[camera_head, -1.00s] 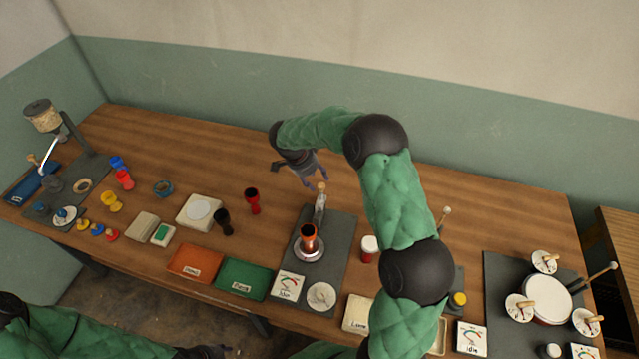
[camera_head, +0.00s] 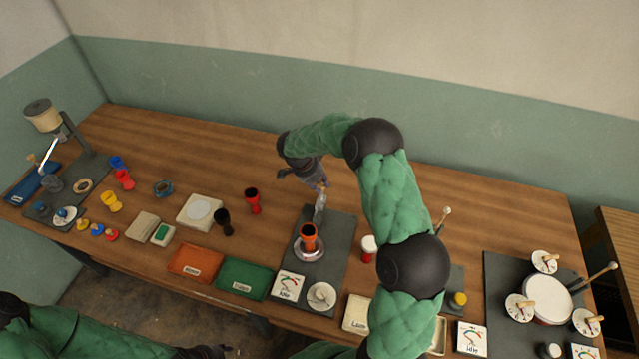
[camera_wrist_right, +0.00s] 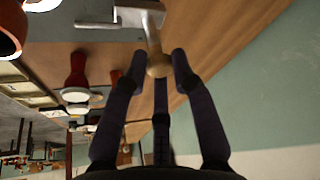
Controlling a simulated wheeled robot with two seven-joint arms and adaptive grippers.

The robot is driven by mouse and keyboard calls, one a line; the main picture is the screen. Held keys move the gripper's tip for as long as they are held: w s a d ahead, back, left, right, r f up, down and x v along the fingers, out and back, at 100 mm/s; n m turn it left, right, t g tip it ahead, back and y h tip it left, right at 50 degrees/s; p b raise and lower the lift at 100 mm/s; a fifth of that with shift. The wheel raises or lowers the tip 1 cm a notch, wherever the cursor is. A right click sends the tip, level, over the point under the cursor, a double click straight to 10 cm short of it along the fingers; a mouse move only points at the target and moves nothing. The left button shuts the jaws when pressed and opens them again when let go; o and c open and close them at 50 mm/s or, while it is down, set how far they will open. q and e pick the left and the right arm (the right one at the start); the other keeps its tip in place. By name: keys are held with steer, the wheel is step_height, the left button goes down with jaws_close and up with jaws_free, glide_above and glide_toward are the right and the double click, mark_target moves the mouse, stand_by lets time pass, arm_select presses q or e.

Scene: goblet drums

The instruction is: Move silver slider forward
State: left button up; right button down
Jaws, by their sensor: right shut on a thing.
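The silver slider (camera_head: 320,201) stands on a dark grey board (camera_head: 341,240), behind an orange and black goblet drum (camera_head: 308,237) in a round silver holder. My right gripper (camera_head: 321,185) is at the slider's far end, shut on its wooden knob. In the right wrist view the knob (camera_wrist_right: 158,66) is between the dark fingers of the gripper (camera_wrist_right: 152,72), with the silver slider (camera_wrist_right: 141,16) beyond it. In the head view the fingers partly hide the knob. My left gripper (camera_head: 208,352) is at the bottom edge, too small and cut off to read.
Red (camera_head: 252,201) and black (camera_head: 222,222) goblets stand left of the board. An orange tray (camera_head: 196,262) and a green tray (camera_head: 243,279) lie at the front edge. A red jar with a white lid (camera_head: 368,248) stands close to the right. Bare wood lies behind the board.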

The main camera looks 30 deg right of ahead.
steer(key=shift+s+a+b, duration=0.15)
steer(key=shift+a+b, duration=0.05)
steer(key=shift+b, duration=0.15)
steer(key=s+a+b, duration=0.2)
steer(key=a, duration=0.1)
steer(key=shift+s, duration=0.4)
steer(key=c, duration=1.2)
jaws_free()
steer(key=shift+a, duration=0.1)
steer(key=shift+o, duration=0.9)
steer(key=shift+s+r, duration=0.1)
steer(key=shift+s, duration=0.05)
